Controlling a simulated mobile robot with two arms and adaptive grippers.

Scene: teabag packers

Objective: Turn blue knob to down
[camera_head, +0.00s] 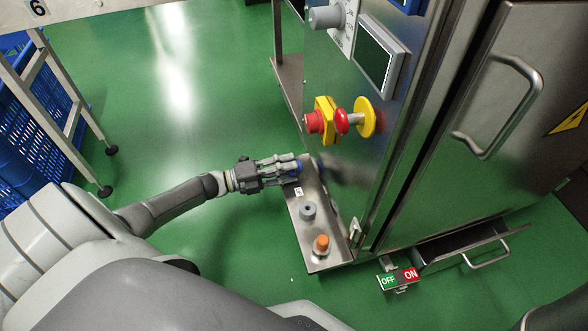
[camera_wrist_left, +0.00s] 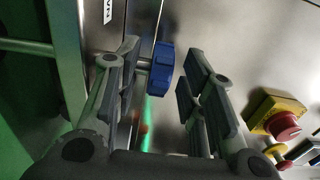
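The blue knob (camera_wrist_left: 162,68) is on a steel panel in the left wrist view, between the two fingers of my left gripper (camera_wrist_left: 158,72). The fingers are apart, with a clear gap on the knob's right side; the left finger is close to it, and I cannot tell whether they touch. In the head view my left gripper (camera_head: 294,164) reaches the steel ledge at the machine's lower left. Its fingertips mostly cover the blue knob (camera_head: 299,168) there. The knob's pointing direction cannot be read. My right gripper is not in view.
A grey knob (camera_head: 308,211) and an orange knob (camera_head: 321,243) stand on the same steel ledge (camera_head: 328,262). A red emergency button (camera_head: 314,121) and a red-and-yellow switch (camera_head: 362,118) stick out above. An OFF/ON sign (camera_head: 399,279) is lower right. Green floor is free left of the ledge.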

